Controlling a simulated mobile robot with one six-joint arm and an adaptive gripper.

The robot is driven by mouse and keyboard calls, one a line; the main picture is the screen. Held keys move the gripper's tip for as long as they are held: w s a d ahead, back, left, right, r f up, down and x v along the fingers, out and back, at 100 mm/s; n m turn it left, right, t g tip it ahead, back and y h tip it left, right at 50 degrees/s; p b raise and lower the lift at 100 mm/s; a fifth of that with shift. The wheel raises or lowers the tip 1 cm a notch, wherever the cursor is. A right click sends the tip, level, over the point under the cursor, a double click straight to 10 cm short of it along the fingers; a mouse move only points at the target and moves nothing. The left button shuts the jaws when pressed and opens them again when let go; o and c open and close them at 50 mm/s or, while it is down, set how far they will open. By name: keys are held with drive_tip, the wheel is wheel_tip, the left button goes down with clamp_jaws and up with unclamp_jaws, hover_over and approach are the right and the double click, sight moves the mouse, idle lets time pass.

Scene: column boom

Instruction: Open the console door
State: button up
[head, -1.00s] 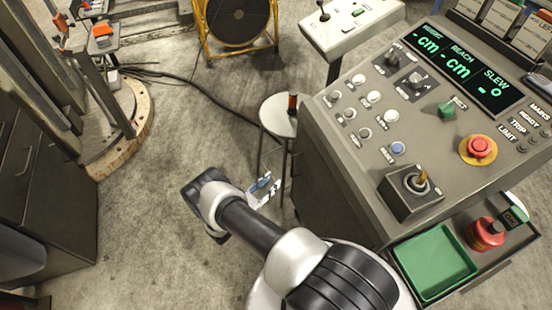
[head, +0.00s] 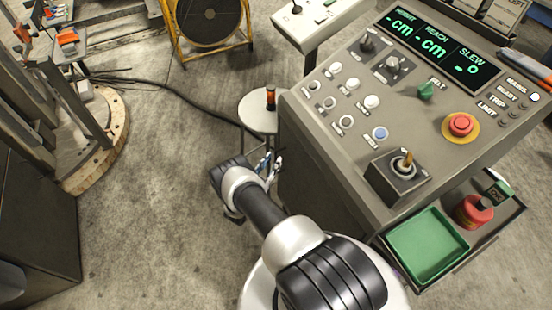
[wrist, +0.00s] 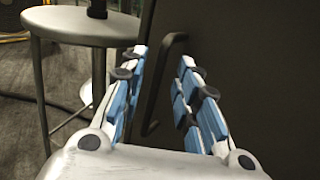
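The console (head: 440,140) stands at the right in the head view. Its dark side panel (head: 325,185) faces my arm. In the wrist view a dark panel (wrist: 265,65), likely the console door, fills the right side. A dark bar handle (wrist: 152,90) stands out from it and shows between my fingers. My gripper (wrist: 162,65) is open, with blue-padded fingers apart and nothing clamped. In the head view my gripper (head: 268,164) is beside the console's left side, partly hidden by my wrist. I cannot tell whether the handle is within finger reach.
A round stool (head: 258,122) with a dark and orange item (head: 270,98) on it stands close behind my gripper. A green tray (head: 427,245) sits at the console's front. A cable (head: 190,105) crosses the floor. Open floor (head: 150,220) lies left of my arm.

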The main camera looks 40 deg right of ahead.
sight(276, 157)
drive_tip(key=shift+b+x, duration=0.3)
drive_tip(key=shift+x, duration=1.45)
drive_tip(key=shift+c, duration=0.5)
clamp_jaws()
